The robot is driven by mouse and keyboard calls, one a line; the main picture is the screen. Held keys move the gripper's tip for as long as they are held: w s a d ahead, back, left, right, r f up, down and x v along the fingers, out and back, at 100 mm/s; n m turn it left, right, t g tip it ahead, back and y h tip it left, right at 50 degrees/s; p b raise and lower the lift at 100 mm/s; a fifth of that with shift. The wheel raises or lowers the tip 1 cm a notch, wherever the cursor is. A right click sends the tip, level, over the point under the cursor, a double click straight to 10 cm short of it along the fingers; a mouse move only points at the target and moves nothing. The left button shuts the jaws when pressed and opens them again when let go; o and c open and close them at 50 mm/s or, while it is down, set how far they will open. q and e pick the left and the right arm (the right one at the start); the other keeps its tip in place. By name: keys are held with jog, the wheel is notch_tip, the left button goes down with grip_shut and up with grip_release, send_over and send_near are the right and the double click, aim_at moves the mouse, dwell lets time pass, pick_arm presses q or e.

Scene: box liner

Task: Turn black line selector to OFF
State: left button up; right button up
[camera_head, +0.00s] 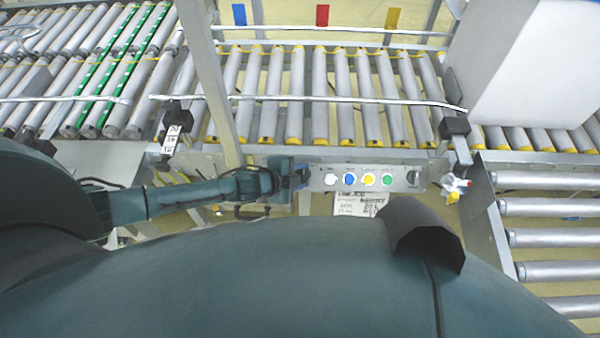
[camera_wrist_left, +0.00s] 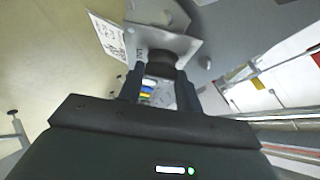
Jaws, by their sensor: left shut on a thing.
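The control panel (camera_head: 340,189) is a grey strip with white, blue, yellow and green round buttons. A black knob (camera_head: 413,177) shows uncovered at its right end. My left gripper (camera_head: 301,176) is at the panel's left end and hides what is there. In the left wrist view my left gripper (camera_wrist_left: 160,72) is shut on a dark round knob (camera_wrist_left: 160,61) in front of a grey plate. The knob's pointer and most of its label are hidden, so I cannot tell its setting. My right gripper is out of view.
A roller conveyor (camera_head: 312,95) runs behind the panel, with a rail along its front. A grey post (camera_head: 212,85) stands behind my left forearm. A white sheet with writing (camera_head: 358,203) hangs below the panel.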

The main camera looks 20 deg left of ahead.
pick_arm(q)
jog(key=o, duration=1)
jog(key=shift+w, duration=0.1)
jog(key=shift+r, duration=0.1)
